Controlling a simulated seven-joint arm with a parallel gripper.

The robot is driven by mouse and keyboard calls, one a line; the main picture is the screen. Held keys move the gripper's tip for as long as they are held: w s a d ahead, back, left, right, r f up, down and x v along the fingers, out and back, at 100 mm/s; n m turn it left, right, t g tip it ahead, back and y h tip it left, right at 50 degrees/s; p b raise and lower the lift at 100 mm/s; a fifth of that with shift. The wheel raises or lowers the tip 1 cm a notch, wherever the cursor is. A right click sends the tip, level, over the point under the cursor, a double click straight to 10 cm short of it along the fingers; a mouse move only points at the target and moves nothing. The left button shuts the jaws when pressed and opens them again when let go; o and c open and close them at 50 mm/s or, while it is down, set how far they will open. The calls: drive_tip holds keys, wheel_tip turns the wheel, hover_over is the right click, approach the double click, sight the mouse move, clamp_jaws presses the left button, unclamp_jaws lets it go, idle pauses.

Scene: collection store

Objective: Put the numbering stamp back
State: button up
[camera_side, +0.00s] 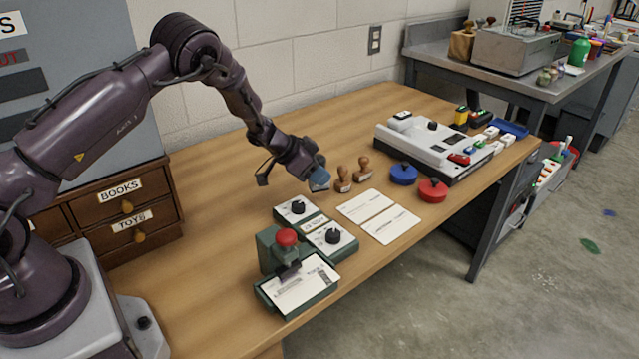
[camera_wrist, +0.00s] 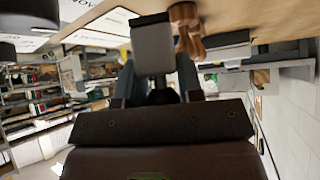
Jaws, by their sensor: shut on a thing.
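My gripper (camera_side: 315,175) is over the middle of the wooden table and is shut on a small grey block with a dark end, which appears to be the numbering stamp (camera_wrist: 152,48). In the side view the stamp (camera_side: 319,186) is mostly covered by the fingers, so I cannot tell whether it touches the table. In the wrist view it sticks out between the two dark fingers (camera_wrist: 155,92). Two wooden-handled stamps (camera_side: 343,180) (camera_side: 362,168) stand upright just right of my gripper. A wooden handle (camera_wrist: 187,28) also shows close beside the block in the wrist view.
A green press with a red knob (camera_side: 287,238) holds a card at the front. Two dial boxes (camera_side: 335,238) and white cards (camera_side: 390,224) lie behind it. Blue (camera_side: 403,173) and red (camera_side: 433,190) round pads and a grey machine (camera_side: 420,145) stand right. Drawers (camera_side: 125,205) stand left.

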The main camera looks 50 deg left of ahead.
drive_tip(key=shift+w+f, duration=0.15)
drive_tip(key=shift+f, duration=0.8)
drive_tip(key=shift+w+f, duration=0.15)
drive_tip(key=shift+f, duration=0.75)
drive_tip(key=shift+f, duration=0.1)
drive_tip(key=o, duration=0.8)
